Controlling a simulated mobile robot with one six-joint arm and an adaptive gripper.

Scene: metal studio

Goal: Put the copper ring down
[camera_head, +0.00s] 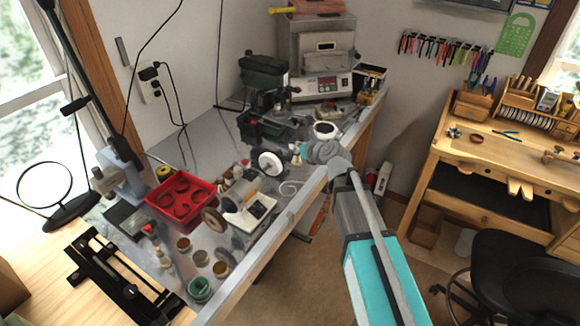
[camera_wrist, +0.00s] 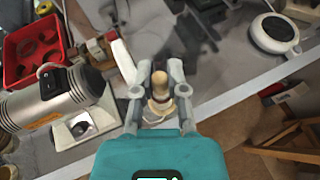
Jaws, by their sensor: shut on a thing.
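My gripper (camera_head: 305,153) is over the front part of the grey bench, near its right-hand edge. In the wrist view its two grey fingers (camera_wrist: 159,72) stand on either side of a small tan, rounded thing (camera_wrist: 160,92), which I take to be the copper ring. Its ring shape does not show clearly, and the fingers hide its sides. A darker tan part shows just below it, and I cannot tell whether the two are joined. I cannot tell whether the held thing touches the bench.
A bench motor with wheels (camera_head: 243,194) and a red tray (camera_head: 181,199) stand left of my gripper. A white round device (camera_head: 326,130) and a dark bin (camera_head: 262,127) are behind it. Small jars (camera_head: 201,258) crowd the front. Bare grey bench (camera_wrist: 205,85) shows beside the fingers.

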